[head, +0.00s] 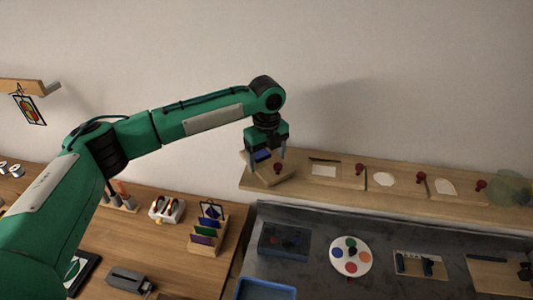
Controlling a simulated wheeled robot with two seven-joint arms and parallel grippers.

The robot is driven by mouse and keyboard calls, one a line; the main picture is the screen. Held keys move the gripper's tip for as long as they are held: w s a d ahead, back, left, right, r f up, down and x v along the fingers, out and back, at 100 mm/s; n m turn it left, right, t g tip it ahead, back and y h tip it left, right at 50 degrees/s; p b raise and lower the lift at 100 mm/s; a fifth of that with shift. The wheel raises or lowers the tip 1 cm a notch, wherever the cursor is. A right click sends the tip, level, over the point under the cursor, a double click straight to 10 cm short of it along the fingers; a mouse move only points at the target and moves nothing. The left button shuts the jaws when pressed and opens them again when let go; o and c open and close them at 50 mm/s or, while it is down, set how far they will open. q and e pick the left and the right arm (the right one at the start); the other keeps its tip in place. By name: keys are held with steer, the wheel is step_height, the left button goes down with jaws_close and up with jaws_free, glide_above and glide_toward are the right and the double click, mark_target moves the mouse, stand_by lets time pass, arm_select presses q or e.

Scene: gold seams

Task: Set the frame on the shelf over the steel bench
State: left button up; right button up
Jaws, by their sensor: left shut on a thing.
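My left gripper (269,155) points down over the left end of the wooden shelf (400,205) above the steel bench (330,228). It is shut on a small blue thing (262,155), mostly hidden by the fingers. I cannot tell for sure that this is the frame. Just under it is a light wooden board (268,177) with a red knob (277,168). I cannot tell whether the held thing touches the board. My right gripper is not in view.
Several boards with pale cut-outs (383,179) and red knobs fill the shelf, and a glass bowl (509,187) stands at its right. The bench holds a dark tray (284,242) and a paint palette (350,256). A slotted rack (207,236) is on the wooden table (150,235).

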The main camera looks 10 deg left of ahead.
mark_target(266, 162)
arm_select(q)
steer(key=o, duration=1)
steer(key=shift+o, duration=0.2)
steer(key=shift+r+b, duration=0.4)
step_height(266, 162, up, 11)
steer(key=b, duration=0.4)
steer(key=shift+r, duration=0.15)
